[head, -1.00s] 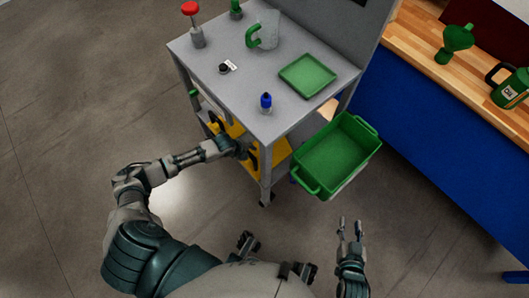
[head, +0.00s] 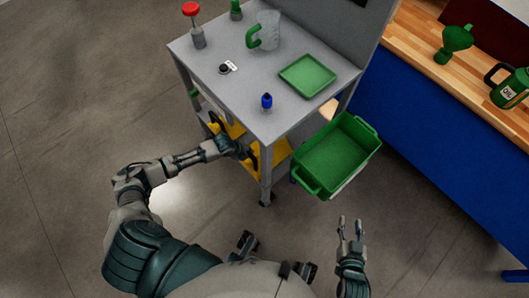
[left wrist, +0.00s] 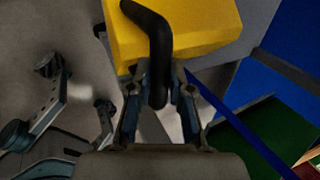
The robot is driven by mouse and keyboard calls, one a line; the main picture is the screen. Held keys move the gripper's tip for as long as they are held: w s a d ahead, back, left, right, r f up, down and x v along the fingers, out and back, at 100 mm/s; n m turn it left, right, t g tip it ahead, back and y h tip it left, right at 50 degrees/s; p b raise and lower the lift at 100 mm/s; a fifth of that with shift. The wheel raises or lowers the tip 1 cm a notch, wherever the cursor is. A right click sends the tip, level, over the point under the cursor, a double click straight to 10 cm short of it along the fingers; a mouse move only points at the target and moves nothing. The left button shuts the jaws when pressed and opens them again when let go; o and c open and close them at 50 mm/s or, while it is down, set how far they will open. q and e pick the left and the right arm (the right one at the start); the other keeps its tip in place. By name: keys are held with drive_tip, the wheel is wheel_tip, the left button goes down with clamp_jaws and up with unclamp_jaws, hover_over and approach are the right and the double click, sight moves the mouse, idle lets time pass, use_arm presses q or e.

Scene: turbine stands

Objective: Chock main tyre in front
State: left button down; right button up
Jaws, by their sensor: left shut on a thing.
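A yellow chock with a black loop handle fills the top of the left wrist view (left wrist: 200,30). Its handle (left wrist: 158,40) hangs down between the fingers of my left gripper (left wrist: 160,95), which is shut on it. In the head view my left gripper (head: 238,149) reaches into the side of the grey cart, at the lower shelf, where yellow chock parts (head: 281,152) and black handles show. The cart top partly hides them. My right gripper (head: 350,228) is open and empty over the floor, right of the cart. No tyre is in view.
A blue workbench (head: 430,130) stands right. Floor at left is clear.

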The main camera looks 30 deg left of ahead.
use_arm(q)
drive_tip(key=shift+r+p, duration=1.25)
drive_tip(key=shift+r, duration=0.35)
use_arm(e)
drive_tip(key=r, duration=0.3)
drive_tip(key=shift+w+r, duration=0.2)
drive_tip(key=shift+r, duration=0.25)
use_arm(q)
drive_tip(key=s+a+r+p, duration=0.1)
drive_tip(key=s+a+p, duration=0.2)
drive_tip(key=s+p, duration=0.2)
drive_tip(key=s+a+r+p, duration=0.1)
drive_tip(key=s+a+p, duration=0.3)
drive_tip(key=s, duration=0.8)
drive_tip(key=s+a+p, duration=0.3)
drive_tip(key=s+p, duration=0.3)
drive_tip(key=s, duration=0.2)
drive_tip(key=shift+s+a+r+p, duration=0.35)
drive_tip(key=shift+s+r, duration=0.05)
use_arm(e)
wheel_tip(320, 180, up, 19)
drive_tip(key=w+t, duration=0.1)
use_arm(q)
drive_tip(key=shift+d, duration=0.1)
